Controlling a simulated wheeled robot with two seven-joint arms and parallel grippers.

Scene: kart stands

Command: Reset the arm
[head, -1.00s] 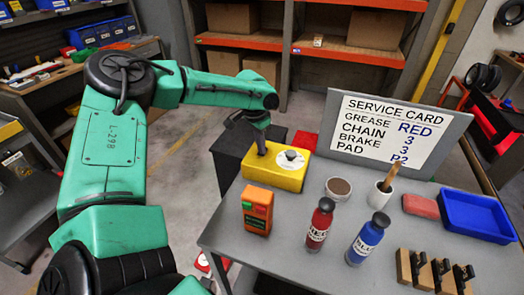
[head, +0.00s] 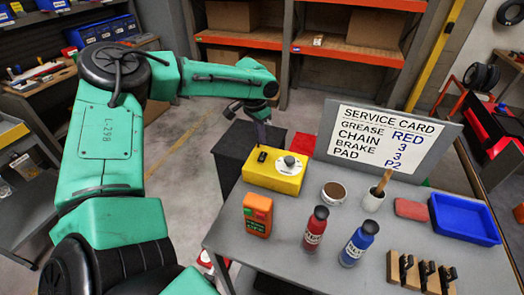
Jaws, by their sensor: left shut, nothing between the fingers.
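The box has a dark switch on top at the left and a round white dial with a grey knob at the right. My right gripper does not show.
The grey table (head: 297,230) carries an orange device (head: 257,214), a red bottle (head: 316,228), a blue bottle (head: 359,243), a brown-filled tin (head: 334,192), a blue tray (head: 464,219) and a wooden rack (head: 419,274). A service card board (head: 386,140) stands behind.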

